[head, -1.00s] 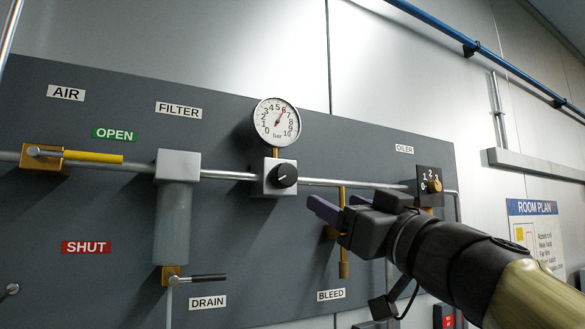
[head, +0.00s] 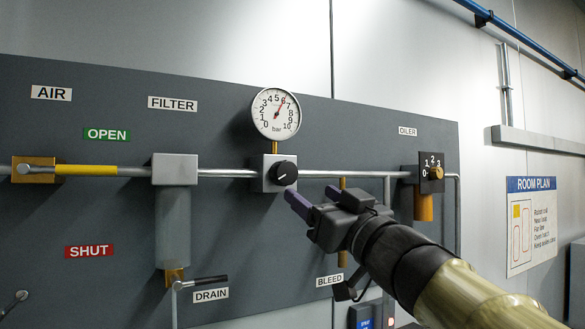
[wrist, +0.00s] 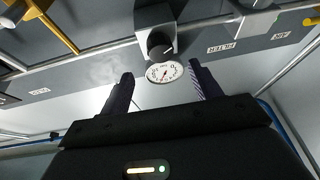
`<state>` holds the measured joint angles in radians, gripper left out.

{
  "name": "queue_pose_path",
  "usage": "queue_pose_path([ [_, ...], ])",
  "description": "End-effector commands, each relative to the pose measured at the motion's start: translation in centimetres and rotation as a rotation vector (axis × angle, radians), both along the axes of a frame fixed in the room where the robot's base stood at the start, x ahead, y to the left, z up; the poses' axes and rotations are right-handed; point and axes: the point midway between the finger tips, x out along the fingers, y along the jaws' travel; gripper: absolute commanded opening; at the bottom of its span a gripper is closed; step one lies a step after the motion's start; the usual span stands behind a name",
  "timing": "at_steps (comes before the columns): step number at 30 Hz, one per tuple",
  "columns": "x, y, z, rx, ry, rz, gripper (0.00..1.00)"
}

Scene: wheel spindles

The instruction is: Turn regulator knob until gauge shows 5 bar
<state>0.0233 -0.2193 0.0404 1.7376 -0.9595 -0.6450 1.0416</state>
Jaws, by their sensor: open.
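The round black regulator knob (head: 284,172) sits on a light grey block (head: 270,186) in the pipe, with a white mark on its face. The pressure gauge (head: 276,112) stands right above it on a brass stem. In the wrist view the knob (wrist: 160,50) and gauge (wrist: 164,72) lie beyond and between the two spread fingers (wrist: 160,90), with nothing between the fingers.
A yellow-handled air valve (head: 85,170) and a filter bowl (head: 175,215) are left of the regulator. The bleed valve (head: 342,258) hangs behind my gripper. The oiler (head: 430,180) is to the right. A pipe (head: 228,173) runs across the panel.

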Motion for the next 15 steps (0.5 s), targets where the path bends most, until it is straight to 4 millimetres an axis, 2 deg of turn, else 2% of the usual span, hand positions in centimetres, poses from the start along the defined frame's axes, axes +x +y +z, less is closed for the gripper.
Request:
queue_pose_path([
  [9,4.4,2.9,2.4,0.001,0.001,0.002,0.63],
  [15,6.0,3.9,3.1,0.001,0.001,0.000,0.63],
])
